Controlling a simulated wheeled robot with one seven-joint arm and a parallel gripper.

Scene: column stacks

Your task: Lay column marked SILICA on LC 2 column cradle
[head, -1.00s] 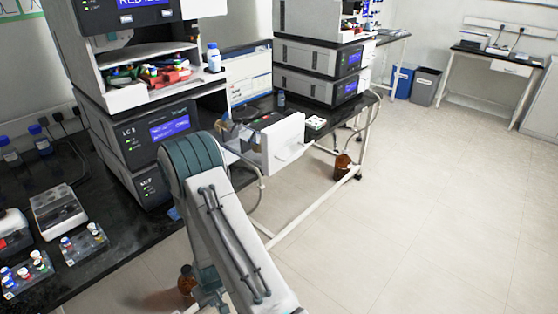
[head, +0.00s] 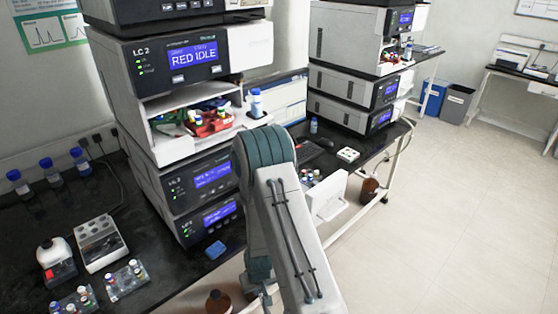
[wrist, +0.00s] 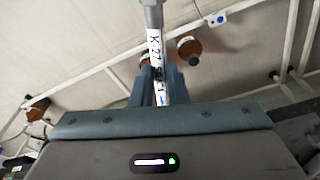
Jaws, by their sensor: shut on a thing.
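My gripper (wrist: 160,82) shows in the wrist view, its blue fingers shut on a slim column (wrist: 155,42). The column has a grey end and a white label reading about "K 27"; the word SILICA cannot be read.
A bottle with a blue cap (head: 256,103) stands at the compartment's right side. Vial racks (head: 127,280), a grey block (head: 100,243) and several blue-capped bottles crowd the left bench. A second instrument stack (head: 345,85) stands behind.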

